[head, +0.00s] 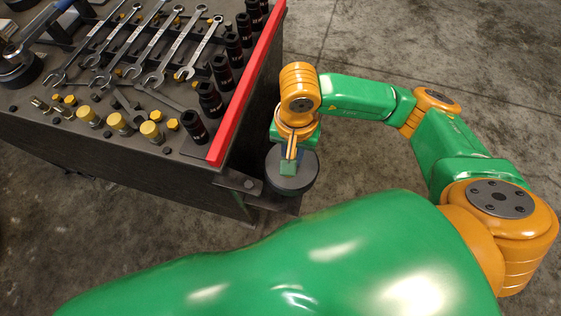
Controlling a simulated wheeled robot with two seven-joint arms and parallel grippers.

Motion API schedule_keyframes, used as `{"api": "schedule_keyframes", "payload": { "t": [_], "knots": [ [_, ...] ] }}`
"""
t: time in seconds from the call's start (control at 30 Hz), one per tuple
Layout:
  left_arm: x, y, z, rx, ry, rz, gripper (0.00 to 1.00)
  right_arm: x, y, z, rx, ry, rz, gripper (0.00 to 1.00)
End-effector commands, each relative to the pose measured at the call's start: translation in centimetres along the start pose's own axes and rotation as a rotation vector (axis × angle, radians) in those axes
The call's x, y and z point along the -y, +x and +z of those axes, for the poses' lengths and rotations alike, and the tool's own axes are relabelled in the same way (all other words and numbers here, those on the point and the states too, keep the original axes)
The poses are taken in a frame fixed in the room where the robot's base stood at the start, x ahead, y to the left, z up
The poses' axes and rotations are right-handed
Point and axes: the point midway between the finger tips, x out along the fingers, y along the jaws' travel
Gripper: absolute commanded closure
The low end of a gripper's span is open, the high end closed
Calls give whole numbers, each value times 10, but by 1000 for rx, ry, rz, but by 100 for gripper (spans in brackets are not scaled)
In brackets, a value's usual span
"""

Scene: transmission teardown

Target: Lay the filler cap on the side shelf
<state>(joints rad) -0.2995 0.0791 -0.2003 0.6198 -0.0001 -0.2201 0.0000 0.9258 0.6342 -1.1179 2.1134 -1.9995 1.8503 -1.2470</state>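The filler cap (303,180) is a dark, round, flat disc just right of the tool cart's near corner. My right gripper (289,160) points down at the middle of the cap, with its fingers close together, and appears shut on the cap's centre. The grip itself is partly hidden. The side shelf (283,205) is a narrow dark ledge low on the cart's right side. The cap overlaps it in the picture and reaches past its right edge. I cannot tell whether cap and shelf touch. My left gripper is out of view.
The cart top (100,140) holds several wrenches (158,55), black sockets (210,98) and yellow-capped fittings (119,123). A raised red edge strip (247,85) runs along its right side, close to my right gripper. The concrete floor (400,35) at the back right is clear.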

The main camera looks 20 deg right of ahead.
Motion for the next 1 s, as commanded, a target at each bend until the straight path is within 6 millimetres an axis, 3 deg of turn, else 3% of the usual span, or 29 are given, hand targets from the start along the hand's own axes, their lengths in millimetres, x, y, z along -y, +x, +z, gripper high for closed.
{"api": "schedule_keyframes", "payload": {
  "t": [0.1,0.37,0.53,0.9,0.93,1.0],
  "knots": [
    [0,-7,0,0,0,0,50,24,-3,1,1,-2,-1,100],
    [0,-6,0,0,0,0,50,22,33,0,1,1,1,100],
    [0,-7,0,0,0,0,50,22,66,1,3,0,2,100],
    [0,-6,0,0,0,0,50,26,74,0,0,-1,-2,100],
    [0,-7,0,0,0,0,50,26,74,0,0,-1,-1,75],
    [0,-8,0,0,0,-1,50,26,73,0,0,-1,-1,56]
  ]
}}
